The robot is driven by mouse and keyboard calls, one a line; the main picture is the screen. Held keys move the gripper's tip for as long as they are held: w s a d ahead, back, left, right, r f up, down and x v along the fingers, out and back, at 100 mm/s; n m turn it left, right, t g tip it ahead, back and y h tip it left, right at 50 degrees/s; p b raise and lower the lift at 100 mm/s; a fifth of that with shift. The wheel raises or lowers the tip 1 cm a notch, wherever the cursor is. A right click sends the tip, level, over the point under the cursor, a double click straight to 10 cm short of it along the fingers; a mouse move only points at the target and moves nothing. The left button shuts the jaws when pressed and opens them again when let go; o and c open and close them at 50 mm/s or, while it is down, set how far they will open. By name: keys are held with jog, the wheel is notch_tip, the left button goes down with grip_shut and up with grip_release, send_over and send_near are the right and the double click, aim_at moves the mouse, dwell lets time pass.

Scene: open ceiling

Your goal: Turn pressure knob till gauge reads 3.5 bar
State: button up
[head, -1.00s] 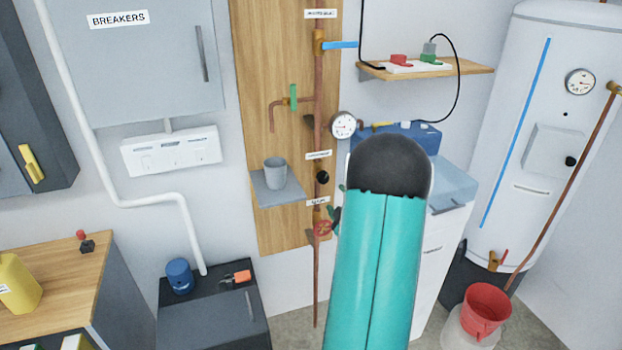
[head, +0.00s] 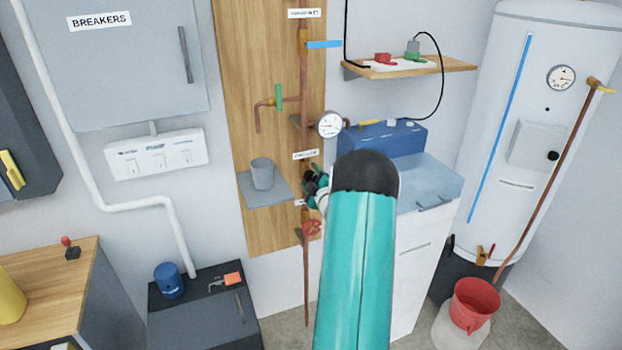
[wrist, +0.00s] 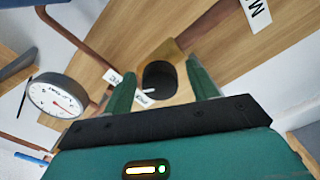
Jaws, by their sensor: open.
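The pressure knob (wrist: 158,84) is round and black with a white pointer mark; the wrist view shows it between my gripper's fingertips. My gripper (wrist: 161,70) is open, with one green finger on each side of the knob; I cannot tell whether either touches it. In the head view my gripper (head: 312,183) is at the pipe on the wooden panel and largely hides the knob. The round white pressure gauge (head: 330,124) is on the pipe just above. It also shows at the left of the wrist view (wrist: 57,96), with a red needle; its reading is too small to tell.
A grey cup (head: 262,173) stands on a small shelf to the left. A green-handled tap (head: 278,98) and a blue lever (head: 323,44) are above. A blue toolbox (head: 385,138) is at the right.

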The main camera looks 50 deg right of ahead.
jog(key=shift+w+d, duration=0.1)
jog(key=shift+w, duration=0.05)
jog(key=c, duration=1)
jog(key=shift+m, duration=0.3)
